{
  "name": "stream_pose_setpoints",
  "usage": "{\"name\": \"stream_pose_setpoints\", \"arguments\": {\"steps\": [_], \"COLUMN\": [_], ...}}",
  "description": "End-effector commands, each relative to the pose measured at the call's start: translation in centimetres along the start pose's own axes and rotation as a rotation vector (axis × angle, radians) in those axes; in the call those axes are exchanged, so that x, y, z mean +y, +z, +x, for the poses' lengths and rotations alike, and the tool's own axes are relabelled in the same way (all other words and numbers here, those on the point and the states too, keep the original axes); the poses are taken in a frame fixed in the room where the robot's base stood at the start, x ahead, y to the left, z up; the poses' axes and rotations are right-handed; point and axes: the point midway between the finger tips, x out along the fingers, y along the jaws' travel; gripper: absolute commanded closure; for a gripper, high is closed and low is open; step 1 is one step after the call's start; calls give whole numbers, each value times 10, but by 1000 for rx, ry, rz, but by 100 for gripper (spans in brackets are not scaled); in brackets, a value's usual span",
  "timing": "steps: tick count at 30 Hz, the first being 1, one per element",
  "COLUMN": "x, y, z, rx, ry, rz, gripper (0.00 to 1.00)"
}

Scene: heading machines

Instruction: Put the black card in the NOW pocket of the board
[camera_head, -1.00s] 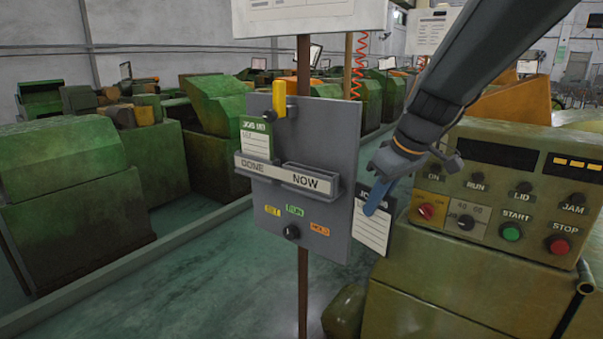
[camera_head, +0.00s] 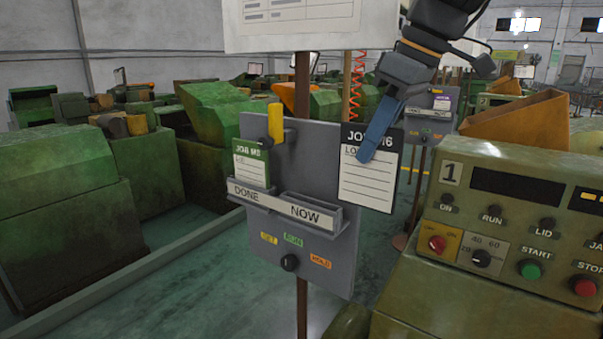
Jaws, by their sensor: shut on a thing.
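My gripper (camera_head: 378,135) is shut on the black card (camera_head: 368,180), a white lined card with a black header. It holds the card upright by its top, in front of the right edge of the grey board (camera_head: 325,160). The card is above and to the right of the NOW pocket (camera_head: 308,211), apart from it. The NOW pocket looks empty. A green-headed card (camera_head: 251,163) stands in the DONE pocket (camera_head: 247,194) to the left. My fingers cover part of the card's header.
A yellow lever (camera_head: 275,123) sticks out at the board's upper left. A black knob (camera_head: 290,263) and small coloured tags sit below the pockets. A green machine with a control panel (camera_head: 500,240) stands close at the right. A white sheet (camera_head: 290,20) hangs above.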

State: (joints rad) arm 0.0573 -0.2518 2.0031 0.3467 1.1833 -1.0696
Motion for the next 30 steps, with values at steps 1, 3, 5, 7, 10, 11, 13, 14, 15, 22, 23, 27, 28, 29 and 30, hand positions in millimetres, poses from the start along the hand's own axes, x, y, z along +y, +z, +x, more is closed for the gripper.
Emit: {"name": "stream_pose_setpoints", "arguments": {"steps": [1,3,5,7,10,11,13,14,15,22,23,27,28,29,30], "x": [-2,-1,-1,-1,0,0,0,0,1,2,2,1,1,1,1], "y": [-11,-26,-39,-54,-76,-82,-97,-102,-109,-104,-103,-96,-94,-92,-90], "z": [2,7,13,19,28,30,37,39,42,65,66,81,86,90,95], "rx": [-2,-1,-1,-1,-1,-1,-2,-1,-1,0,0,-2,-3,-3,-2], "ry": [-4,-4,-3,-4,-2,-2,-1,-1,-1,1,2,0,-1,0,0], "rz": [-4,-3,-2,-2,0,-1,1,1,2,6,6,7,7,8,8], "gripper": [100,100,100,100,100,100,100,100,100,100,100,100,100,100,100]}}
